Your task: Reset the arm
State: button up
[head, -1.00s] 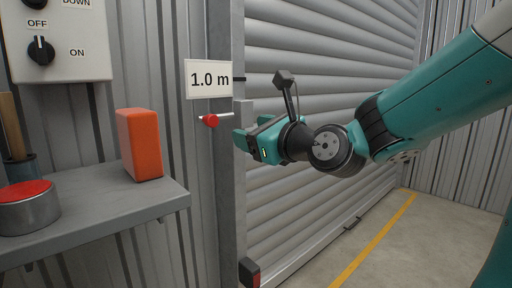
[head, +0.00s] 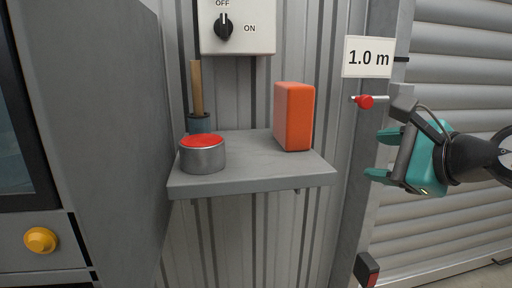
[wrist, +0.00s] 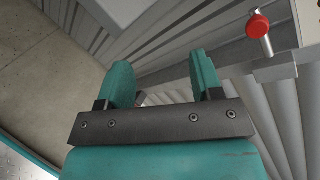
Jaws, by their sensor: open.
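My gripper (head: 378,154) is at the right in the head view, in front of the door frame and the ribbed shutter. Its two teal fingers point left and are apart, with nothing between them. The fingers also show in the wrist view (wrist: 163,80), open and empty. A red-tipped peg (head: 366,101) sticks out just above and left of the gripper, below the "1.0 m" sign (head: 369,57). The peg also shows at the upper right in the wrist view (wrist: 259,27). The gripper looks apart from it.
A grey wall shelf (head: 250,178) left of the gripper holds an orange block (head: 294,117), a red-topped metal tin (head: 203,154) and a wooden-handled tool (head: 197,92). A switch box (head: 237,28) hangs above. A dark grey cabinet (head: 105,120) stands at the left.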

jog(key=s+a+f+n+g, duration=0.2)
jog(key=s+f+n+g, duration=0.15)
jog(key=s+n, duration=0.4)
jog(key=s+a+f+n+g+h, duration=0.1)
jog(key=s+a+f+n+g, duration=0.3)
jog(key=n, duration=0.6)
jog(key=s+a+f+n+g, duration=0.1)
jog(key=s+f+n+g, duration=0.2)
jog(key=s+n+g, duration=0.45)
notch_tip(320, 180, up, 36)
jog(key=w+n+t+p, duration=0.1)
jog(key=n+t+p, duration=0.1)
jog(key=p, duration=3.3)
jog(key=shift+h+p, duration=0.3)
jog(key=shift+c, duration=0.4)
